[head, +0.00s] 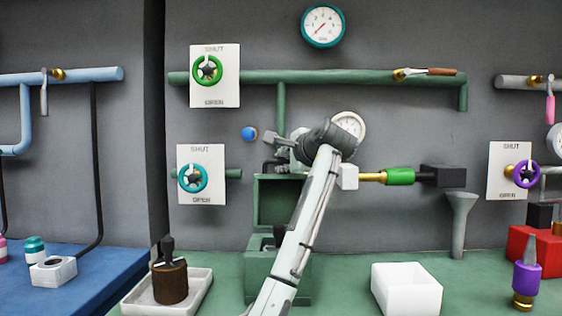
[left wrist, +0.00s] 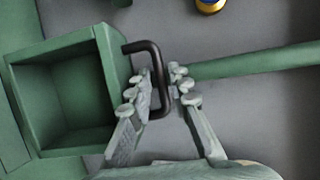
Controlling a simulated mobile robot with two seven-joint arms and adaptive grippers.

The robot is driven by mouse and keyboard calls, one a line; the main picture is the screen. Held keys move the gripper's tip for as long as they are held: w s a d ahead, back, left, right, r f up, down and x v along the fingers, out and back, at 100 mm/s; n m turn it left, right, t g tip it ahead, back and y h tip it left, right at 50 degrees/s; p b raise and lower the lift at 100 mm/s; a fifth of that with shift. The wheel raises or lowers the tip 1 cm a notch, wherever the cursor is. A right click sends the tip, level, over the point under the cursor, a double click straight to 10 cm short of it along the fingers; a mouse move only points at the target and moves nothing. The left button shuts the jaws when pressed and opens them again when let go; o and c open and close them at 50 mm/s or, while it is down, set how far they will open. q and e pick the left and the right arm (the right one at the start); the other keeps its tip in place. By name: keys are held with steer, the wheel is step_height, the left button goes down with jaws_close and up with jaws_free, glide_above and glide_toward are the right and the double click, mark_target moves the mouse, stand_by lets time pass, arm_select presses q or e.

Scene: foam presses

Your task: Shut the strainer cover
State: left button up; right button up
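The strainer is a green box (head: 262,281) on the green bench. Its cover (head: 265,203) stands raised above the back of the body, with its hollow side facing me. A black knob (head: 279,238) shows in the body's opening, partly behind my arm. In the left wrist view the hollow cover (left wrist: 110,75) is at left, and its black bent handle (left wrist: 150,46) sticks out to the right. My left gripper (left wrist: 165,76) has its fingers on either side of the handle's bar; whether they press on it is unclear. My right gripper is in neither view.
A brown cylinder (head: 171,283) with a black handle stands in a white tray (head: 203,290) at left. Green pipe (head: 345,77) and valve wheels line the wall.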

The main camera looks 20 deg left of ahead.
arm_select(q)
steer(key=shift+w+a+f, duration=0.15)
steer(key=shift+w+a, duration=0.25)
steer(key=shift+w, duration=0.05)
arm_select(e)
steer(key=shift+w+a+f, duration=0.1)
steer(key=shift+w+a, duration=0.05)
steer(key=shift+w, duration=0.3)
arm_select(q)
jaws_close()
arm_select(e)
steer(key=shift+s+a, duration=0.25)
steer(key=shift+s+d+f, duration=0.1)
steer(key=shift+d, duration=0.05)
